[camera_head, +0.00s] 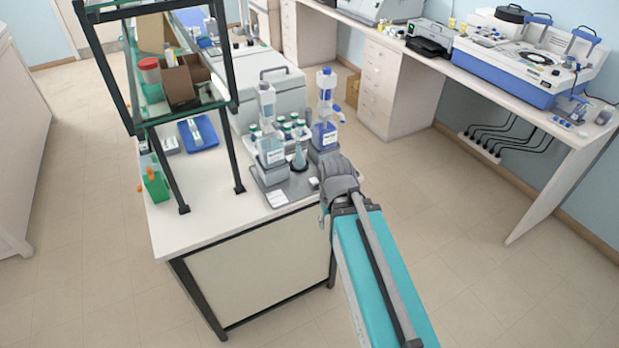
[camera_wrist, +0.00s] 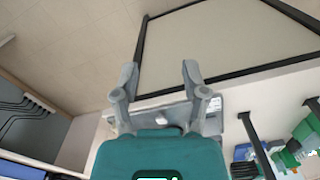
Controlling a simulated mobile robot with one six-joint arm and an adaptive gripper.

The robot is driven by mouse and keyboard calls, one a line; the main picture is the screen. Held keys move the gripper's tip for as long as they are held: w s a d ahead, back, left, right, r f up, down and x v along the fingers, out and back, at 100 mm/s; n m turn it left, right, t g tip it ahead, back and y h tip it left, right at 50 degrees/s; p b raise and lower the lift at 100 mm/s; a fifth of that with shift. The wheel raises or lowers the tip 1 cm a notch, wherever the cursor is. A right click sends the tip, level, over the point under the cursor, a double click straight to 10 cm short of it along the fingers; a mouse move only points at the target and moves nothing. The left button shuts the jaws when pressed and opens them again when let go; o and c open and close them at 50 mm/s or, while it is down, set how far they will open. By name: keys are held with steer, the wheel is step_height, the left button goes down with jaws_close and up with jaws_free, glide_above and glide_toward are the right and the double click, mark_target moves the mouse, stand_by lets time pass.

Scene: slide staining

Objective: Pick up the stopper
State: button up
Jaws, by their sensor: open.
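I cannot make out the stopper for certain in either view. A grey tray (camera_head: 296,190) on the bench's right end holds a clear bottle (camera_head: 270,140), a bottle of blue liquid (camera_head: 325,125) and a small conical flask (camera_head: 299,158). Tall tops stand on both bottles, and a white label lies at the tray's front. In the wrist view my gripper (camera_wrist: 158,78) has its two fingers spread wide with nothing between them. The tray (camera_wrist: 232,100) shows partly behind the right finger. In the head view my arm reaches the bench's right edge and hides the gripper's tips.
The bench (camera_head: 205,218) has a clear front left area. A glass shelf with a black frame (camera_head: 226,50) stands over its left part. Several small green-capped bottles (camera_head: 294,122) stand behind the tray. A blue tray (camera_head: 198,134) lies under the shelf. Open floor lies to the right.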

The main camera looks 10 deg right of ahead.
steer(key=shift+w+d, duration=0.1)
steer(key=shift+w, duration=0.05)
steer(key=shift+o, duration=1.8)
steer(key=shift+w, duration=0.25)
steer(key=m+b, duration=0.5)
steer(key=m, duration=0.9)
glide_above(314, 180)
steer(key=f, duration=0.4)
steer(key=shift+s+f, duration=0.4)
steer(key=shift+w+m, duration=0.3)
steer(key=shift+w, duration=0.05)
steer(key=shift+f, duration=0.15)
steer(key=shift+f+b, duration=1.05)
steer(key=shift+b, duration=0.1)
